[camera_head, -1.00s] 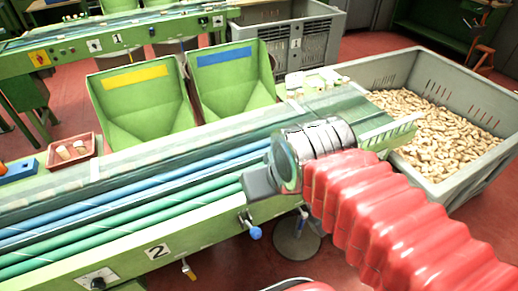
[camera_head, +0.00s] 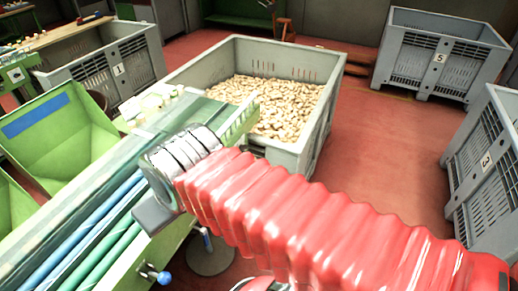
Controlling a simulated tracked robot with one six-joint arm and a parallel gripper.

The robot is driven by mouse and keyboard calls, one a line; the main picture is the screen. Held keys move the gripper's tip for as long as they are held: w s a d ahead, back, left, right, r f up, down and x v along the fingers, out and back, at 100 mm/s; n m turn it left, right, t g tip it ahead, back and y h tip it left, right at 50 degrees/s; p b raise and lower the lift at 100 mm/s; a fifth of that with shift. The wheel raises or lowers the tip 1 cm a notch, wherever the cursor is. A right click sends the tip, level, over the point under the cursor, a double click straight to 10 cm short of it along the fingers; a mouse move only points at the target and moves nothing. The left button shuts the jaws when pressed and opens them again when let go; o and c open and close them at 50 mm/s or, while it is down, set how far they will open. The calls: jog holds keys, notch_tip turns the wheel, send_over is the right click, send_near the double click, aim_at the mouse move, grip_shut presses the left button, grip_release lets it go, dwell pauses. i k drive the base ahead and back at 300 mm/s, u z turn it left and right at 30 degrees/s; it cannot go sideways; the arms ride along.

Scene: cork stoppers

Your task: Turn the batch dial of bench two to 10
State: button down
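Bench two (camera_head: 165,247) is the green bench with blue and green lengthwise bars at the left. Its number plate and the batch dial are outside the present view. A blue-knobbed lever (camera_head: 164,278) shows on its front side near the bottom edge. My gripper (camera_head: 154,212) is a dark grey block at the end of my red-sleeved arm, over the right end of the bench. I cannot see its fingers apart, so its opening is hidden. No object shows in it.
A grey crate full of corks (camera_head: 315,105) stands at the bench's right end. Grey crates stand around: crate 1 (camera_head: 85,75), crate 5 (camera_head: 400,72), crate 3 (camera_head: 470,185). A green chute (camera_head: 60,150) is behind the bench. Red floor (camera_head: 390,150) lies clear between crates.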

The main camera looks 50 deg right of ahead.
aim_at(243, 148)
jog(key=z, duration=1.75)
jog(key=i, duration=0.45)
jog(key=u, duration=1.4)
